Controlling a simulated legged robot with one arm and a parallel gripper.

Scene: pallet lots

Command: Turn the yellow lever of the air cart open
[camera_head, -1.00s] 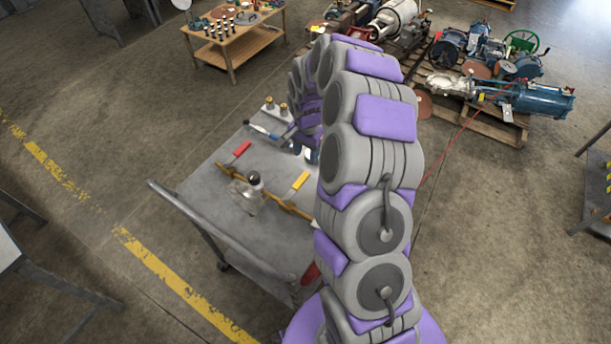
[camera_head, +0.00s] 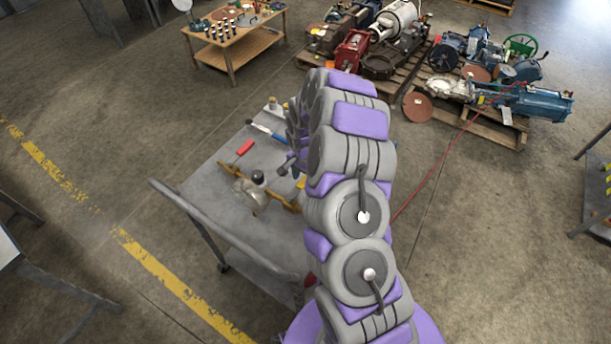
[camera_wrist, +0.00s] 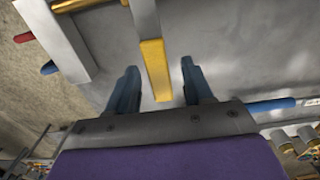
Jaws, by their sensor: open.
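The yellow lever (camera_wrist: 155,68) is a flat bar that lies between my two blue-grey fingers in the wrist view, with a gap visible on each side. My gripper (camera_wrist: 159,78) is open and does not appear to touch it. In the head view only a small piece of the yellow lever (camera_head: 299,183) shows beside my arm; my gripper is mostly hidden there. The air cart (camera_head: 205,190) has a grey top, with a brass pipe (camera_head: 285,203) and a dark-capped fitting (camera_head: 257,178) on it.
A red lever (camera_head: 244,147) and a blue-handled tool (camera_head: 264,130) lie farther back on the cart top. A push rail (camera_head: 215,235) runs along its near left side. Pallets with machines (camera_head: 480,118) and a wooden table (camera_head: 232,48) stand behind.

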